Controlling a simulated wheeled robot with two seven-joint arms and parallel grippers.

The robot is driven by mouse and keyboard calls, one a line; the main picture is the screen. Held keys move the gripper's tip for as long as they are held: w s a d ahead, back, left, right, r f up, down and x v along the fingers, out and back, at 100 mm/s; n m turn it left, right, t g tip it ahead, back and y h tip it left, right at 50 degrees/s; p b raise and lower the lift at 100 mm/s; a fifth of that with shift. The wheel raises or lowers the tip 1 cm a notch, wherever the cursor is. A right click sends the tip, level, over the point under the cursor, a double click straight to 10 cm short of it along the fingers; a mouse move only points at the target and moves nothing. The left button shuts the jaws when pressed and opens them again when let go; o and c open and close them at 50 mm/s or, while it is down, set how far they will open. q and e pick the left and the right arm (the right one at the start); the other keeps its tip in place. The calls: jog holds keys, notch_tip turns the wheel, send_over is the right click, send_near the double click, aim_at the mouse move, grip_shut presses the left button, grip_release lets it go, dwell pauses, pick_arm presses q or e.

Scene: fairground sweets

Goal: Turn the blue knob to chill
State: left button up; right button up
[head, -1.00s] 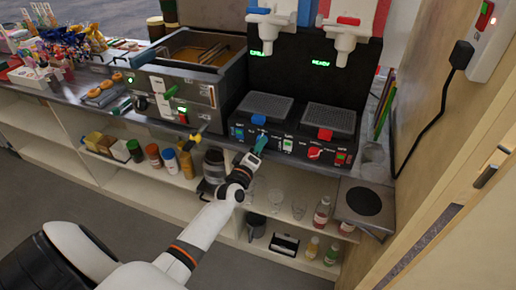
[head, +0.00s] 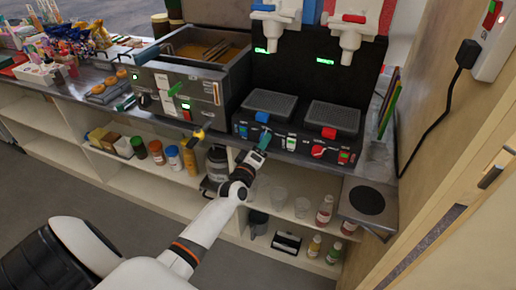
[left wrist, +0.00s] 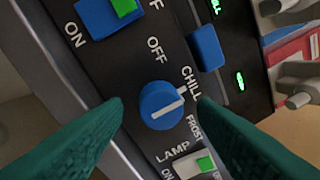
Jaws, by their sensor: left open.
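The blue knob (left wrist: 160,106) is on the black front panel of the drinks machine, seen in the left wrist view. Its white pointer line points right and slightly up, toward the gap between the CHILL and FROST labels, close to the end of CHILL. OFF is printed above it. My left gripper (left wrist: 160,100) is open, with one teal finger on each side of the knob; I cannot tell whether either touches it. In the head view my left gripper (head: 264,143) is at the machine's front and covers the knob. My right gripper is out of view.
A blue-and-green rocker switch (left wrist: 108,15), a blue tab (left wrist: 207,47) and a lamp switch (left wrist: 197,165) lie around the knob. A red knob (head: 319,151) is further right on the panel. Shelves with bottles (head: 325,210) and glasses are below the counter.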

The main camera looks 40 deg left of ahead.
pick_arm(q)
jog(key=v, duration=1.2)
jog(key=shift+b, duration=0.45)
jog(key=shift+r, duration=0.1)
jog(key=s+d+f+m+g+h, duration=0.1)
jog(key=s+d+f+m+g, duration=0.15)
jog(key=f, duration=0.75)
jog(key=s+d+f+m+g+h, duration=0.1)
jog(key=s+d+f+m+g, duration=0.2)
jog(key=f, duration=0.7)
jog(key=s+d+f+m+g+h, duration=0.1)
jog(key=s+d+f+m+g, duration=0.3)
jog(key=f, duration=0.6)
jog(key=s+d+f+m+g, duration=0.1)
jog(key=s+f+m+g, duration=0.1)
jog(key=s+f, duration=0.4)
jog(key=s+f+m+g, duration=0.3)
jog(key=s+f, duration=0.3)
jog(key=s, duration=0.8)
jog(key=s+d+f+m+g, duration=0.1)
jog(key=s+f+m+g, duration=0.1)
jog(key=s+f, duration=0.4)
jog(key=s+g, duration=0.1)
jog(key=s, duration=0.4)
jog(key=shift+d+f+m, duration=0.2)
jog(key=shift+d+m, duration=0.1)
jog(key=shift+m, duration=0.05)
jog(key=shift+s+g, duration=0.15)
jog(key=shift+g, duration=0.1)
